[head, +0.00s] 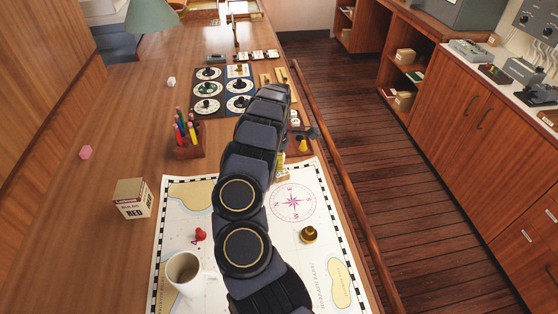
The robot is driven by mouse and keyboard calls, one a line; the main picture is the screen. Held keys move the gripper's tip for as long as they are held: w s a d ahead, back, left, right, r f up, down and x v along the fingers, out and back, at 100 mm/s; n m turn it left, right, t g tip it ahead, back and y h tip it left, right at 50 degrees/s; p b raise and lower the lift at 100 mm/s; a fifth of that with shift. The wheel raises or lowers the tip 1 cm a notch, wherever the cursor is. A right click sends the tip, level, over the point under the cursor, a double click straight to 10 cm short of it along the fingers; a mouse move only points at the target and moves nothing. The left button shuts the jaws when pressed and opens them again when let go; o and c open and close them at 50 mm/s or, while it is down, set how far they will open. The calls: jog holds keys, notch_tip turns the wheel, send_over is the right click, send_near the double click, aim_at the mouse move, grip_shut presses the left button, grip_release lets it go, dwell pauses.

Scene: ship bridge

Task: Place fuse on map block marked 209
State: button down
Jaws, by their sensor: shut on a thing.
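My arm reaches forward over the chart (335,228), and its far end bends down past the chart's far edge. My gripper (303,134) shows only in part beside the arm, as a small dark shape, shut. The fuse in it cannot be made out clearly. A small yellow piece (303,146) shows just below the gripper, above a brown wooden base; I cannot tell whether they touch. Another yellow and white piece (282,168) is partly hidden by the arm at the chart's far edge. No number 209 is readable, so I cannot tell which block bears it.
A white mug (184,274), a red piece (200,235) and a brass piece (308,235) stand on the chart. A box (132,199) and a pencil holder (188,150) are to the left. Dial panels (207,91) lie farther back. A wooden rail (338,180) edges the right side.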

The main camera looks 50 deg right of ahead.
jog(key=shift+f, duration=0.1)
jog(key=c, duration=0.8)
grip_release()
notch_tip(320, 180, up, 12)
jog(key=shift+r, duration=0.15)
jog(key=w+a+r+y, duration=0.1)
jog(key=w+a+r, duration=0.2)
jog(key=a, duration=0.3)
jog(key=w+a+r, duration=0.3)
jog(key=a, duration=0.3)
jog(key=s+a+r+y, duration=0.1)
jog(key=a+r, duration=0.3)
jog(key=a, duration=0.4)
jog(key=s+a+r, duration=0.1)
jog(key=a+r, duration=0.2)
jog(key=a, duration=0.5)
jog(key=s+a+r+m, duration=0.1)
jog(key=s+a+r, duration=0.2)
jog(key=s+a, duration=0.35)
jog(key=s+a+f+m+g+h, duration=0.1)
jog(key=s+a+m, duration=0.2)
jog(key=s, duration=0.6)
jog(key=s+a+f+m+h, duration=0.1)
jog(key=s+a, duration=0.3)
jog(key=s, duration=0.6)
jog(key=shift+a+f+m+g, duration=0.2)
jog(key=shift+m+g, duration=0.2)
jog(key=shift+m, duration=0.5)
